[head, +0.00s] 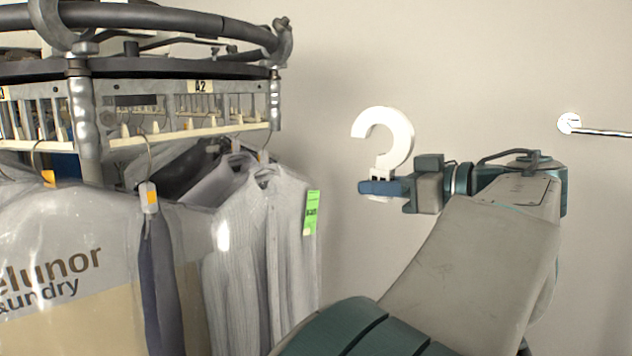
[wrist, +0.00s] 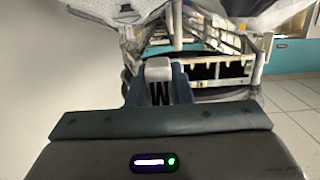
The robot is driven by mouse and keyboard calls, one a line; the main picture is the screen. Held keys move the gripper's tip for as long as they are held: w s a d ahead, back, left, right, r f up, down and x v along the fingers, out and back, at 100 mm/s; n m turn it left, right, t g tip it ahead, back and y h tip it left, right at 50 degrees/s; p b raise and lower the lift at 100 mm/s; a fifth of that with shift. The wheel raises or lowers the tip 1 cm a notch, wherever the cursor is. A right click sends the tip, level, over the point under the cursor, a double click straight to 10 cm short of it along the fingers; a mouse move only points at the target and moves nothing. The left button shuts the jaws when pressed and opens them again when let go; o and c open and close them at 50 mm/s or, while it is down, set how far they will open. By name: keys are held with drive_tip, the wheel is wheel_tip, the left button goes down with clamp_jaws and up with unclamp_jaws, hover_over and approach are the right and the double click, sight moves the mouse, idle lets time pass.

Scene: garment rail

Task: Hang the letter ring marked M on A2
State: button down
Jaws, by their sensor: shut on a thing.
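The white letter ring (head: 398,135), an open hook shape, stands upright in my gripper (head: 382,187) in the head view. My gripper is shut on its lower end. In the wrist view the ring's white end (wrist: 159,70) shows between the fingers (wrist: 158,92), with a dark M on it. The A2 label (head: 200,86) is on the slotted rail (head: 190,132) of the round rack at the left. The ring is to the right of the rack, apart from it, with a gap of bare wall between them in the picture.
Grey shirts (head: 262,225) with a green tag (head: 311,212) hang below the A2 rail. A bagged garment (head: 60,260) hangs at the left. A metal wall bar (head: 600,131) sticks in at the right. The space between rack and gripper looks clear.

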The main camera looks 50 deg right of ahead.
drive_tip(key=w+a+b, duration=0.1)
drive_tip(key=w+b, duration=0.3)
drive_tip(key=w, duration=1.6)
drive_tip(key=shift+w+a, duration=0.15)
drive_tip(key=shift+a, duration=0.1)
idle(0.5)
drive_tip(key=shift+w+r, duration=0.1)
drive_tip(key=shift+w, duration=0.05)
idle(0.4)
drive_tip(key=w+p, duration=0.3)
drive_tip(key=shift+w+a+r, duration=0.15)
drive_tip(key=shift+w+r, duration=0.1)
drive_tip(key=shift+r, duration=0.15)
drive_tip(key=shift+w, duration=0.15)
idle(0.5)
drive_tip(key=shift+w+a+p, duration=0.2)
drive_tip(key=shift+w+p, duration=0.3)
drive_tip(key=shift+w, duration=1.9)
